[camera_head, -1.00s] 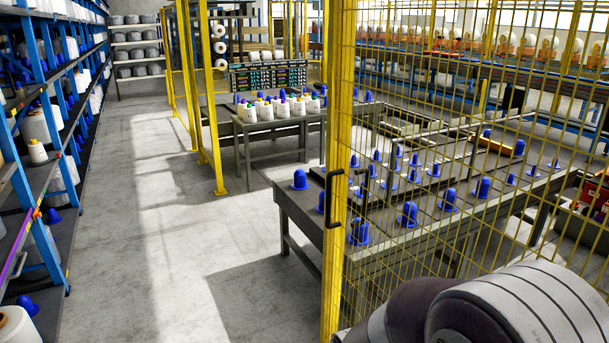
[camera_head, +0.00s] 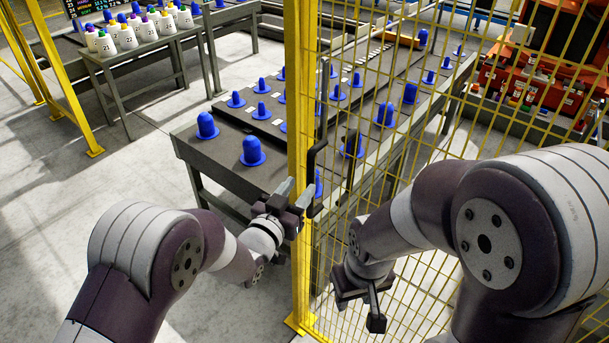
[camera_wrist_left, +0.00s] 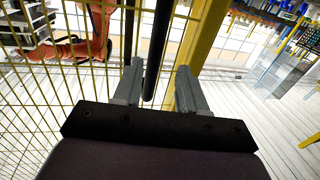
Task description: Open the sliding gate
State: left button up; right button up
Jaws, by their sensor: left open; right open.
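The sliding gate is a yellow wire-mesh panel (camera_head: 400,170) with a thick yellow post (camera_head: 298,90) at its left edge. A black bar handle (camera_head: 313,165) stands upright by that post. My left gripper (camera_head: 300,196) is at the handle's lower part, beside the post, jaws open. In the left wrist view, the dark handle bar (camera_wrist_left: 158,50) appears between the two grey fingers (camera_wrist_left: 158,82), with a gap on both sides; the yellow post is just right of it. My right gripper (camera_head: 360,308) hangs open and empty in front of the mesh, lower right of the handle.
Behind the gate, a dark table (camera_head: 225,160) carries several blue bobbin holders (camera_head: 252,151). A smaller table with white bobbins (camera_head: 125,38) stands back left. Orange machinery (camera_head: 555,60) is at the back right. The floor left of the post is clear.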

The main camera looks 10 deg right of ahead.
aim_at(309, 180)
pick_arm(q)
jog(key=w+d, duration=0.1)
jog(key=d, duration=0.1)
jog(key=w+d, duration=0.1)
jog(key=shift+w+d+r+p, duration=0.3)
jog(key=shift+d+r+p, duration=0.05)
jog(key=shift+d+p, duration=0.05)
jog(key=shift+w+f, duration=0.2)
jog(key=shift+w, duration=0.2)
jog(key=shift+s, duration=0.1)
grip_shut()
